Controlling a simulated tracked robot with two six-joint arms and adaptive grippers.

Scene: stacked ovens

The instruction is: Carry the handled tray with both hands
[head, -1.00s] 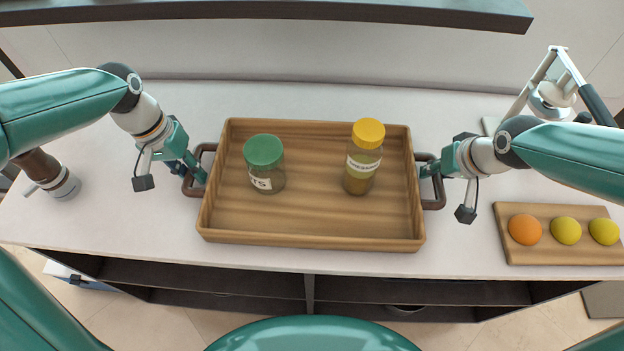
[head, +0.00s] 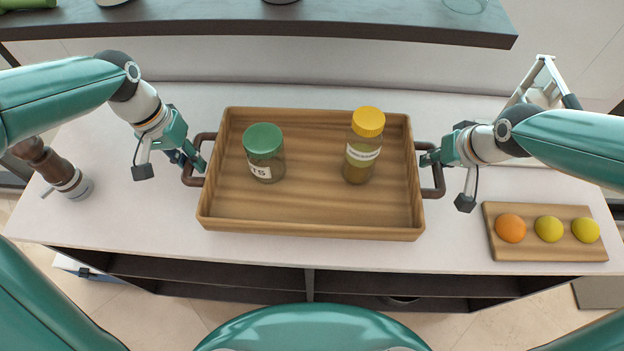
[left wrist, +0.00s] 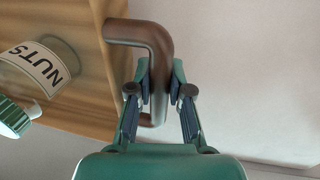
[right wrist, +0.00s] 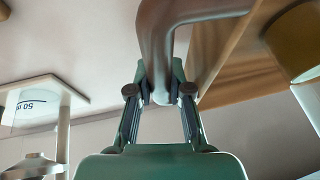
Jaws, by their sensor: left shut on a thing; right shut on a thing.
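The wooden tray (head: 310,228) has a dark brown handle at each end and appears level over the counter. It holds a green-lidded jar (head: 264,153), labelled NUTS in the left wrist view (left wrist: 40,62), and a yellow-lidded jar (head: 364,146); both stand upright. My left gripper (head: 196,165) is shut on the left handle (head: 191,181), and the grip shows in the left wrist view (left wrist: 158,90). My right gripper (head: 428,158) is shut on the right handle (head: 437,186), also seen in the right wrist view (right wrist: 160,92).
A cutting board (head: 550,253) with an orange (head: 511,228) and two yellow fruits lies at the right. A dark brown pepper mill (head: 52,168) stands at the left. A white lever press (head: 540,85) stands at the back right. A dark shelf (head: 300,25) runs above the back.

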